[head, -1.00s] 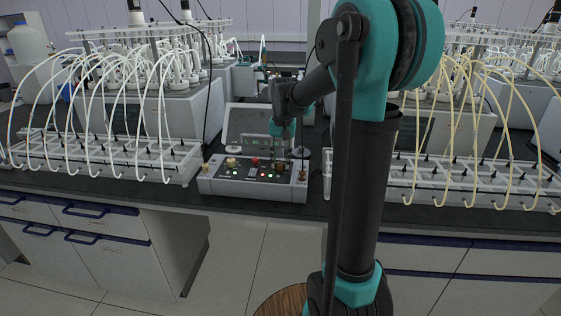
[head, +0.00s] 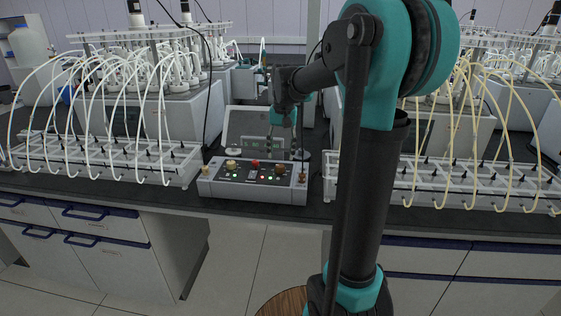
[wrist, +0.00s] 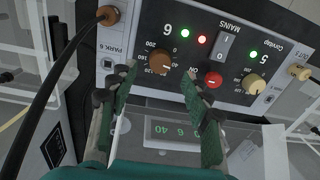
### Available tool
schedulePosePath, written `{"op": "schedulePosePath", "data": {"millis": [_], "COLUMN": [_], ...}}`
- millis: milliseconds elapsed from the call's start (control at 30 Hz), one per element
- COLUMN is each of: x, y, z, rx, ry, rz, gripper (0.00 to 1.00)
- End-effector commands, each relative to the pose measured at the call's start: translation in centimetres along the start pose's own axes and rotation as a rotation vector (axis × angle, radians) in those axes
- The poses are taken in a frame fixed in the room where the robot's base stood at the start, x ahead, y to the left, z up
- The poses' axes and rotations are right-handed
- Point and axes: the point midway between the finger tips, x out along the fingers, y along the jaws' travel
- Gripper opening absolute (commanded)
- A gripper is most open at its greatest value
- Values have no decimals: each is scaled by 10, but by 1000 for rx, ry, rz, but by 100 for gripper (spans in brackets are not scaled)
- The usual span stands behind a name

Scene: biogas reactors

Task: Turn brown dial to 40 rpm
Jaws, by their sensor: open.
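The brown dial (head: 281,169) sits at the right of the grey control box's sloped panel in the head view. In the wrist view the panel appears upside down, and the brown dial (wrist: 160,64) shows inside a printed scale beside the number 6. My gripper (head: 284,140) is above the panel, open and empty. In the wrist view its green-padded fingers (wrist: 159,73) are spread to either side of the dial's line of sight, apart from it. The green display (wrist: 172,130) shows figures that appear to include 40; the smaller digits are unclear.
A cream dial (wrist: 256,85), a red button (wrist: 213,80) and a MAINS switch (wrist: 226,45) share the panel. The control box (head: 245,189) stands on the dark bench between white tubing racks (head: 100,160). A black cable (wrist: 55,85) runs along one side in the wrist view.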

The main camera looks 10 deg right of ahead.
Motion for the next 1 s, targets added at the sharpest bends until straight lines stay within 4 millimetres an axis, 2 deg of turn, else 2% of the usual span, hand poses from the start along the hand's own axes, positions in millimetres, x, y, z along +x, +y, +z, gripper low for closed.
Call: {"op": "schedulePosePath", "data": {"millis": [33, 200, 400, 567, 1000], "x": [-11, -44, -67, -73, -73], "y": [0, 0, 0, 0, 0], "z": [0, 0, 0, 0, 0], "rx": [0, 0, 0, 0, 0], "ry": [0, 0, 0, 0, 0], "rz": [0, 0, 0, 0, 0], "gripper": [49, 49, 49, 49, 49]}}
